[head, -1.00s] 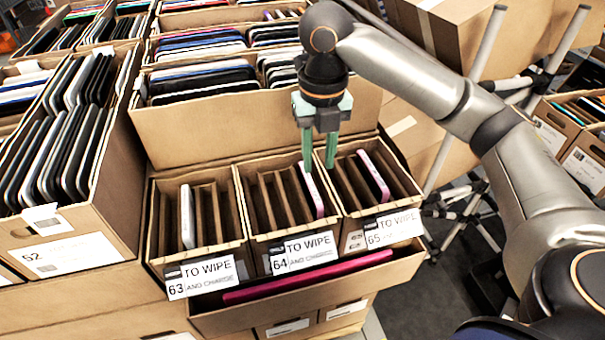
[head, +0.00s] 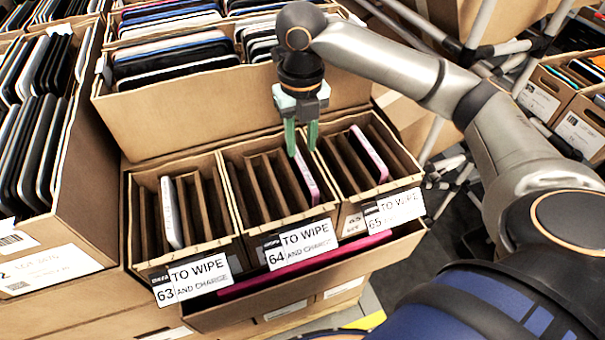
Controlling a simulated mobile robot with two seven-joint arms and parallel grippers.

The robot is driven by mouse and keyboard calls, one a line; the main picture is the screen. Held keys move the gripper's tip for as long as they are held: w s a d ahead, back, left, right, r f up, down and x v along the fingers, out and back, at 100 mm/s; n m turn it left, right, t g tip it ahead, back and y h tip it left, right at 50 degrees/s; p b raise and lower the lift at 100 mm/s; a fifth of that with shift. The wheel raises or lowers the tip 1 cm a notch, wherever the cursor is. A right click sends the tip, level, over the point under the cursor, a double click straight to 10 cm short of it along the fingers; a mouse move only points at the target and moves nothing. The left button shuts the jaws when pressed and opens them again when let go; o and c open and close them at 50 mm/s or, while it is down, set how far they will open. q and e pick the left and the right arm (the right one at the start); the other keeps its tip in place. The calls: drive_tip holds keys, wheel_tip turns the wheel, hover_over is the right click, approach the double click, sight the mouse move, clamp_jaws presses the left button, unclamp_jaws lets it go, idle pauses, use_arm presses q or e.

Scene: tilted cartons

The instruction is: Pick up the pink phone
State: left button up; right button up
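A pink-edged phone (head: 307,180) stands on edge, leaning, in the carton labelled 64 (head: 243,209). Another pink phone (head: 370,153) leans in the carton labelled 65 (head: 408,170), to its right. My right gripper (head: 301,152) points down over the back of carton 64. Its two green fingers are apart, with the fingertips by the upper end of the phone there. I cannot tell whether a finger touches it. My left gripper is not in view.
A white phone (head: 171,212) stands in the carton labelled 63 (head: 134,225). A long magenta item (head: 300,266) lies in a lower box in front. Cartons of dark devices stand left and behind. Metal stand legs (head: 452,170) are to the right.

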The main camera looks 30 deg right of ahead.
sight(303, 165)
wheel_tip(303, 165, down, 5)
drive_tip(key=shift+d+r, duration=0.1)
drive_tip(key=shift+d, duration=0.05)
clamp_jaws()
drive_tip(key=shift+r, duration=0.1)
idle(0.3)
